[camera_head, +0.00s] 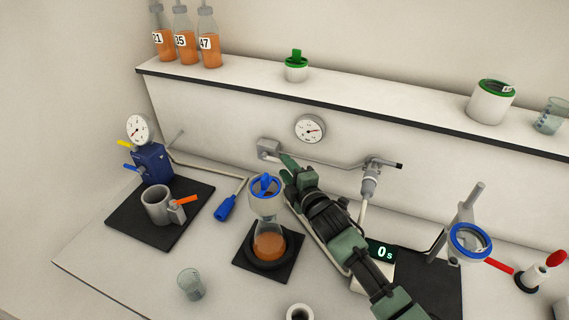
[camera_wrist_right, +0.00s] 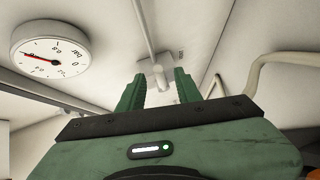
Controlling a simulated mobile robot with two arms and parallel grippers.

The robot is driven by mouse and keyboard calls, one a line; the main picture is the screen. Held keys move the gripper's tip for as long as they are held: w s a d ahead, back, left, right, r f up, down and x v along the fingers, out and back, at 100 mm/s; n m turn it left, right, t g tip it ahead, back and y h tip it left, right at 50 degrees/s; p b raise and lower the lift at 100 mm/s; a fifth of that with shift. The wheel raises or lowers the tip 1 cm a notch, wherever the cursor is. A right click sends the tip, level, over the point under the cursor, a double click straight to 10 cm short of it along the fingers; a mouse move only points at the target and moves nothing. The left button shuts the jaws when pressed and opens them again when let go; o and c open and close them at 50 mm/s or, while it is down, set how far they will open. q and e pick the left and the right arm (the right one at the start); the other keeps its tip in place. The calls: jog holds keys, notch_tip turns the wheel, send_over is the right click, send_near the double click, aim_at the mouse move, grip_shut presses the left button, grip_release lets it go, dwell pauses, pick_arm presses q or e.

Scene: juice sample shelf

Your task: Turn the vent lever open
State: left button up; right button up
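No lever is labelled as the vent in view, so I cannot tell for certain which it is. A grey wall fitting (camera_head: 268,148) sits at the left end of the wall pipe (camera_head: 330,159). My right gripper (camera_head: 287,168) is just right of and below that fitting in the head view. In the right wrist view the gripper (camera_wrist_right: 158,88) has its fingers apart, with a pale fitting (camera_wrist_right: 153,72) seen beyond and between them; contact cannot be told. A blue unit (camera_head: 152,163) at left carries a yellow lever (camera_head: 125,143) and a blue lever (camera_head: 131,169). My left gripper is not in view.
A round gauge (camera_head: 310,129) is on the wall above the pipe. A flask with orange liquid (camera_head: 268,244) and a blue-topped funnel (camera_head: 264,200) stand left of my right arm. A grey cup (camera_head: 157,205) and a beaker (camera_head: 190,284) stand further left. A shelf (camera_head: 390,105) runs above.

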jog(key=shift+x, duration=0.8)
grip_shut()
dwell(1.0)
